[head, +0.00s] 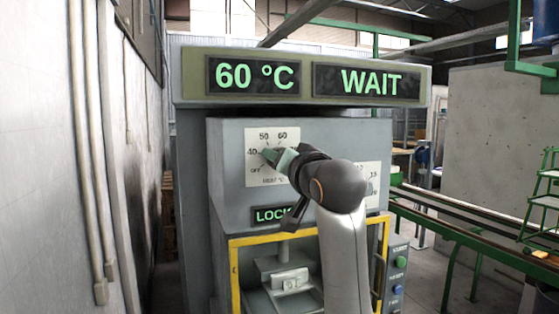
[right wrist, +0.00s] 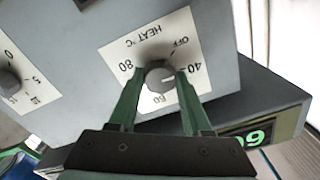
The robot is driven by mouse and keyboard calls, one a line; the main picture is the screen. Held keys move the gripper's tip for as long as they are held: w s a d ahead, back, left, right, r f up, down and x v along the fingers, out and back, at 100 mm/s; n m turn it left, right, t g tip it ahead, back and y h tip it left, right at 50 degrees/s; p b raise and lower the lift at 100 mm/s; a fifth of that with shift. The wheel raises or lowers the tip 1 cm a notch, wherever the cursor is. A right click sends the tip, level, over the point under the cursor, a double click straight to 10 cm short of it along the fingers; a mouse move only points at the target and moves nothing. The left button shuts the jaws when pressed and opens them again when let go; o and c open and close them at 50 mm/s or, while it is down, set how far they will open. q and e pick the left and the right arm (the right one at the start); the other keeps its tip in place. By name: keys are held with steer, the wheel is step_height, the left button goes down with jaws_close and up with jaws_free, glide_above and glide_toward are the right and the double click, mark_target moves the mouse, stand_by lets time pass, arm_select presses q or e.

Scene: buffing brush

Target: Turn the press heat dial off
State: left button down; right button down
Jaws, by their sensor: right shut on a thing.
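The press heat dial (right wrist: 160,76) is a dark grey round knob on a white scale plate (right wrist: 125,50), with OFF, 40 and 80 readable around it. A pale mark on the knob seems to point toward the 40 side, but its exact setting is hard to tell. My right gripper (right wrist: 160,88) has its green fingers on both sides of the knob and is shut on it. In the head view, my right gripper (head: 281,157) covers most of the dial. The press display (head: 253,75) reads 60 °C, and the sign beside it (head: 367,82) reads WAIT. My left gripper is out of view.
A second dial (right wrist: 8,82) sits on the same panel, mostly behind my arm in the head view. Below is a partly hidden lock sign (head: 268,214) and a yellow-framed opening (head: 235,270). Buttons (head: 398,276) are at the lower right. A wall (head: 40,180) stands close on the left.

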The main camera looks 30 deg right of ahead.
steer(key=shift+f+n, duration=0.1)
steer(key=shift+n, duration=3.6)
steer(key=shift+c, duration=1.7)
jaws_free()
steer(key=b+v, duration=0.2)
steer(key=v, duration=1)
steer(key=shift+s+b, duration=0.3)
